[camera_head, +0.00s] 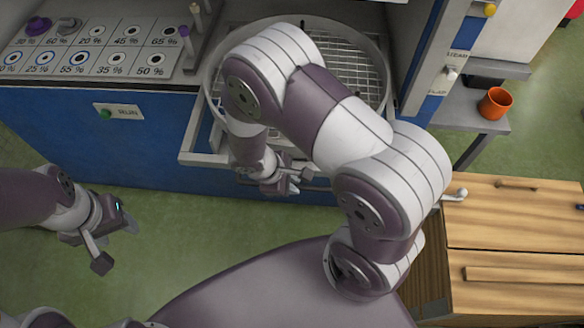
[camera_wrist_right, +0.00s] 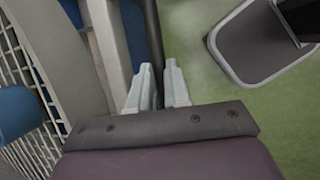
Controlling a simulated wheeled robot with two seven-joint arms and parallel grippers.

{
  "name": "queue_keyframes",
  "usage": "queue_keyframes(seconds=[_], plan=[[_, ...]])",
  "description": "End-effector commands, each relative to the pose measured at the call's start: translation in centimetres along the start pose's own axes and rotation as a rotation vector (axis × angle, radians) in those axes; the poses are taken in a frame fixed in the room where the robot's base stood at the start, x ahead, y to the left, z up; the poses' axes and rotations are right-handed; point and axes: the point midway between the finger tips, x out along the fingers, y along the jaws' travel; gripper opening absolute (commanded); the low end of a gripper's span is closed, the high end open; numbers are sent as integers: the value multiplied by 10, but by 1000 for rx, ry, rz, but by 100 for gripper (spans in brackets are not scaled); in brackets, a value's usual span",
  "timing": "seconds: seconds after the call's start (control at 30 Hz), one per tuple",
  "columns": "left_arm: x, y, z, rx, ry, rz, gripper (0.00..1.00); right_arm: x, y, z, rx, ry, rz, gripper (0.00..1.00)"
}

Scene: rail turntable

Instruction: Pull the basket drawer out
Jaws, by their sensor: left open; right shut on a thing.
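The basket drawer is a pale frame (camera_head: 200,158) around a round wire basket (camera_head: 345,62), set in the blue cabinet. My right arm hides much of it. A dark bar handle (camera_head: 318,188) runs along its front; it also shows in the right wrist view (camera_wrist_right: 152,35), passing between the fingers. My right gripper (camera_head: 288,183) is at the handle and shut on it; its fingertips also show in the right wrist view (camera_wrist_right: 158,88). My left gripper (camera_head: 117,243) is open and empty, low above the green floor and apart from the cabinet.
A panel of percent-marked holes (camera_head: 95,45) tops the blue cabinet (camera_head: 60,115). A wooden cabinet (camera_head: 515,240) stands at the right. An orange mug (camera_head: 495,103) sits on a grey shelf. The floor (camera_head: 190,225) before the drawer is clear.

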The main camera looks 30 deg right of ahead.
Motion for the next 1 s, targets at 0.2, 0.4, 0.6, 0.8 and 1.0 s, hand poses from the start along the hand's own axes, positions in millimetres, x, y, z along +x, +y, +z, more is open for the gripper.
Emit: queue_keyframes(seconds=[0.2, 0.4, 0.6, 0.8, 1.0], plan=[[0, 0, 0, 0, 0, 0, 53, -3, -13, 2, -1, -5, 0, 0], [0, 0, 0, 0, 0, 0, 53, -3, -15, 3, 1, -5, 0, 0], [0, 0, 0, 0, 0, 0, 53, -3, -15, 3, 1, -5, 0, 0], [0, 0, 0, 0, 0, 0, 53, -3, -14, 2, 1, -2, 0, 42], [0, 0, 0, 0, 0, 0, 53, -5, -14, 1, 1, 0, 1, 42]])
